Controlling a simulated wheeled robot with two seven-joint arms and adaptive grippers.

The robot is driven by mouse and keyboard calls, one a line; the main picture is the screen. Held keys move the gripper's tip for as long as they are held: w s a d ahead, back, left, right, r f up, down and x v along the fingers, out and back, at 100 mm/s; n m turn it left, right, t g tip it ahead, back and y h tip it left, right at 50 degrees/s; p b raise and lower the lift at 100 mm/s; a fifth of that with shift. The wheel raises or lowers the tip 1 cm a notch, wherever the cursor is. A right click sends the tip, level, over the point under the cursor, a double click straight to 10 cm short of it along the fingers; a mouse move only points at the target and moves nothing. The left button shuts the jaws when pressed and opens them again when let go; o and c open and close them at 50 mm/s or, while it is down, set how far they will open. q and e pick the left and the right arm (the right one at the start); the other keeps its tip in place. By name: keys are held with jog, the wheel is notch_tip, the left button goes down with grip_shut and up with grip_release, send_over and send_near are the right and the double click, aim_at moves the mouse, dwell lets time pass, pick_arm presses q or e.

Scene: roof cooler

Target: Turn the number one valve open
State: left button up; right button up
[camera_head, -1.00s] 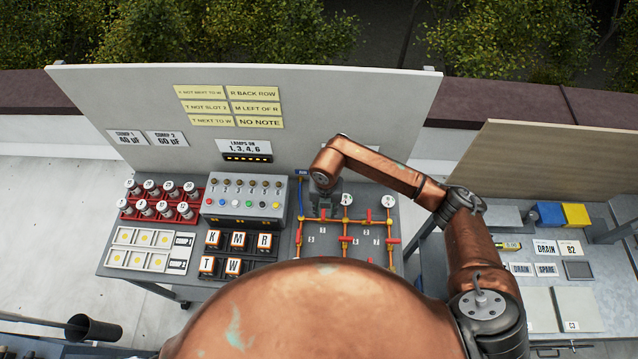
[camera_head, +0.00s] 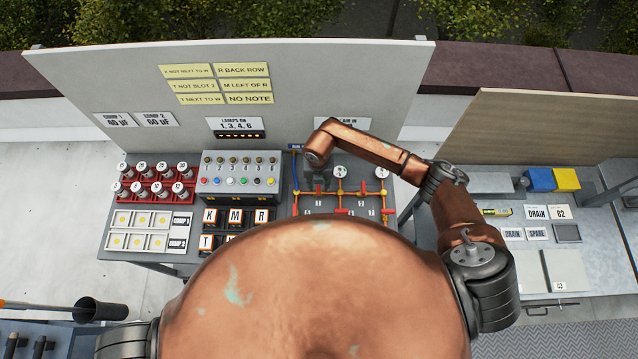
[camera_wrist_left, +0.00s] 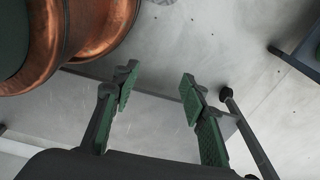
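The valve panel (camera_head: 340,194) has yellow-orange pipes, red handles, white gauges and small number tags on a grey board. Its lower part is hidden behind my copper body. The tags are too small to say surely which valve is number one. My left gripper (camera_wrist_left: 160,92) is open and empty in the left wrist view, above pale floor.
Left of the panel stand a lamp box (camera_head: 240,178), letter blocks (camera_head: 238,217) and a red rack of capacitors (camera_head: 155,187). A backboard (camera_head: 330,85) with notes rises behind. A second bench (camera_head: 520,265) is at right. A black cup (camera_head: 100,308) is at lower left.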

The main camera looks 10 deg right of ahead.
jog(key=shift+s, duration=0.1)
jog(key=shift+w+f, duration=0.1)
jog(key=shift+w, duration=0.1)
jog(key=c, duration=0.3)
jog(key=shift+s, duration=0.1)
grip_shut()
pick_arm(q)
jog(key=shift+s+f, duration=0.1)
jog(key=shift+s, duration=0.7)
jog(key=shift+w, duration=0.1)
jog(key=shift+f, duration=0.1)
